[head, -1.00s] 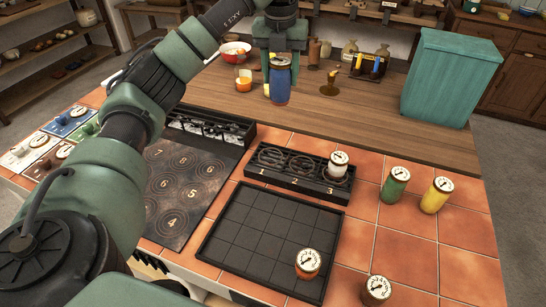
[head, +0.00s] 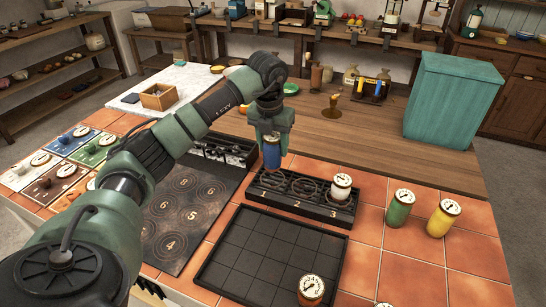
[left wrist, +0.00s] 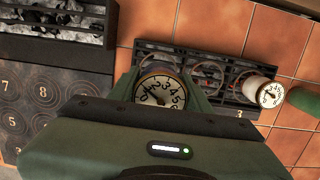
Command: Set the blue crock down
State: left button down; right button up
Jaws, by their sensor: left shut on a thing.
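My left gripper (head: 271,138) is shut on the blue crock (head: 271,155), which hangs upright at the rack's left end, near position 1. In the left wrist view the crock's numbered dial lid (left wrist: 159,91) shows between the fingers and covers part of the left ring. The black rack (head: 300,207) has three ringed places marked 1, 2 and 3. A white crock (head: 341,188) stands in place 3; the ring at place 2 (left wrist: 206,77) is empty. I cannot tell whether the blue crock's base touches the rack. My right gripper is not in view.
A green crock (head: 399,208) and a yellow crock (head: 442,217) stand on the tiles to the right. An orange crock (head: 311,289) stands on the black gridded tray (head: 232,266). A numbered dark hob (head: 165,252) lies left, and a teal box (head: 452,97) stands behind.

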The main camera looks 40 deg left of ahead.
aim_at(273, 158)
pick_arm(q)
jog(key=shift+f, duration=2.15)
jog(key=shift+f, duration=0.1)
jog(key=c, duration=0.7)
grip_release()
jog(key=shift+f, duration=0.1)
jog(key=shift+o, duration=0.2)
jog(key=r, duration=0.4)
jog(key=s+r, duration=0.1)
jog(key=r, duration=0.7)
jog(key=shift+s+d+r, duration=0.1)
jog(key=shift+s+d, duration=0.15)
jog(key=shift+s, duration=0.15)
